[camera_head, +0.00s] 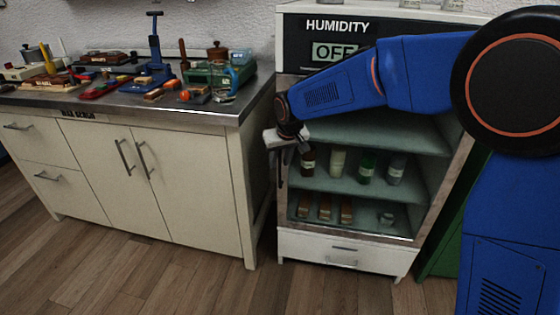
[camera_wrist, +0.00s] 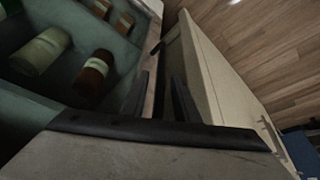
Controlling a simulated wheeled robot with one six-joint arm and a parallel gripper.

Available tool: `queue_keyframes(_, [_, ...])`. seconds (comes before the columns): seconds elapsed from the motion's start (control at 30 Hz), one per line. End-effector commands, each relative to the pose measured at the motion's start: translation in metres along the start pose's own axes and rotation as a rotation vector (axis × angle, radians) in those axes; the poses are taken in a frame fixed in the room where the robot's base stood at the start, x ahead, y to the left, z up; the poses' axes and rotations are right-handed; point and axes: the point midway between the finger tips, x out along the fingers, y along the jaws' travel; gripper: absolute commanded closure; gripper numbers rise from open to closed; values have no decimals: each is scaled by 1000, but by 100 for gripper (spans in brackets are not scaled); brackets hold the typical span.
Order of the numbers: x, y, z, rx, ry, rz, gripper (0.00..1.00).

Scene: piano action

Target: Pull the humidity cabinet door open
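The humidity cabinet (camera_head: 345,243) stands right of the bench in the head view, with its "OFF" display lit at the top. Its door (camera_head: 400,231) appears as a framed front, with bottles and small blocks visible on shelves behind it; whether it is ajar I cannot tell. A dark upright handle (camera_head: 281,170) is at the door's left edge. My gripper (camera_head: 303,147) is at that edge, near the handle's upper part. In the wrist view, my gripper's two dark fingers (camera_wrist: 160,90) stand apart beside the cabinet edge. A dark piece, likely the handle (camera_wrist: 157,48), shows just beyond them. Contact is unclear.
The bench (camera_head: 185,190) with cupboard doors stands close left of the cabinet, leaving a narrow gap. Tools and a blue press (camera_head: 153,68) cover its top. Wooden floor (camera_head: 190,285) is clear in front. A green object (camera_head: 452,230) stands right of the cabinet.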

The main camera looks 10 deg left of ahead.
Motion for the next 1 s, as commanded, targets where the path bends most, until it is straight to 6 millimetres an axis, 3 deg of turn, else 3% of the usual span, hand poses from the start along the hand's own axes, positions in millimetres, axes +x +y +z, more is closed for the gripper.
queue_keyframes(0.27, [2,0,0,0,0,0,72])
queue_keyframes(0.4, [2,0,0,0,0,0,100])
queue_keyframes(0.77, [-2,-4,6,-11,1,-5,100])
queue_keyframes(1.0, [-16,-22,40,-73,-1,-30,100])
